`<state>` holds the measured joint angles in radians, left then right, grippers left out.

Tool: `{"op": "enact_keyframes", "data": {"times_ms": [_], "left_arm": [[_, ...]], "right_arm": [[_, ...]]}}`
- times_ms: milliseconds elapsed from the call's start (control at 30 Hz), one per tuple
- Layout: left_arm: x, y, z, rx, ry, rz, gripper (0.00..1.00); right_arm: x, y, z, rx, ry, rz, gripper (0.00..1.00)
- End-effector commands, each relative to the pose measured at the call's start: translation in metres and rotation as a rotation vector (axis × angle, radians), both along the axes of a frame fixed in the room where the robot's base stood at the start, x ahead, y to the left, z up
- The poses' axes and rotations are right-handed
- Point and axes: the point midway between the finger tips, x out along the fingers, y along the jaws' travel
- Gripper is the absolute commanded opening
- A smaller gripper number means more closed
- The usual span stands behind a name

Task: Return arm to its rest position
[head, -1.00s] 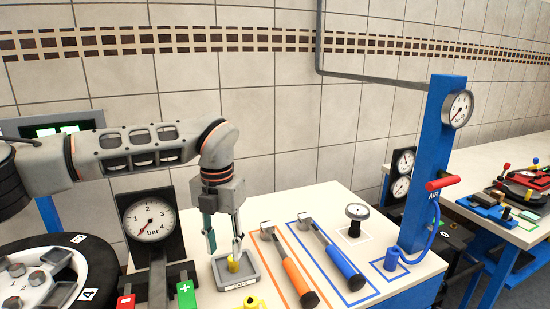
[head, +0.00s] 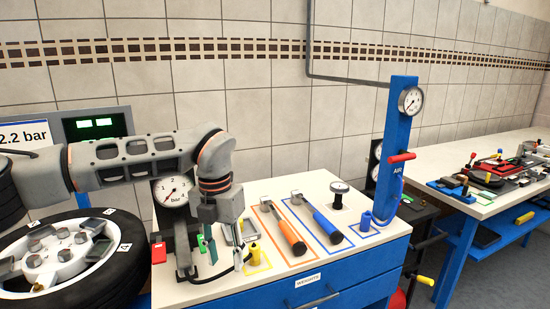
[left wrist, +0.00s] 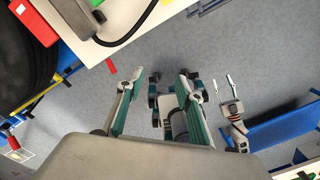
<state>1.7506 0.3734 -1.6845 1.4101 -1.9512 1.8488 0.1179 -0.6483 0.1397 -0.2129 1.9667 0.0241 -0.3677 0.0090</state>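My left arm comes in from the left in the head view, bent at the elbow. Its left gripper (head: 228,263) hangs down over the front of the white bench top (head: 345,185), in front of the grey tray.
An orange-handled hammer (head: 291,236) and a blue-handled hammer (head: 327,227) lie right of the left gripper. A yellow tool (head: 255,254) stands close beside it. A wheel (head: 120,262) is at left, a blue air post (head: 396,140) at right. A second bench (head: 450,155) stands further right.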

Motion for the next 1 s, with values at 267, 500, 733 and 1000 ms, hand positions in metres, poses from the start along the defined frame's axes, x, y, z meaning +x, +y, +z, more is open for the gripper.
{"op": "enact_keyframes", "data": {"times_ms": [267,500,733,1000], "left_arm": [[-0.063,-0.089,-0.057,-0.284,0.165,-0.147,0.36],[-0.143,-0.190,-0.070,-0.715,0.349,-0.211,0.36],[-0.189,-0.258,-0.032,-1.188,0.502,-0.100,0.36],[-0.169,-0.268,0.015,-1.670,0.608,0.271,0.36]], "right_arm": [[0.002,0.000,-0.001,-0.001,-0.001,0.000,0.40],[0.001,-0.001,-0.001,-0.001,0.001,-0.001,0.40],[-0.002,-0.001,-0.005,-0.002,0.009,0.000,0.40],[-0.002,0.000,-0.005,-0.002,0.008,0.000,0.40]]}}
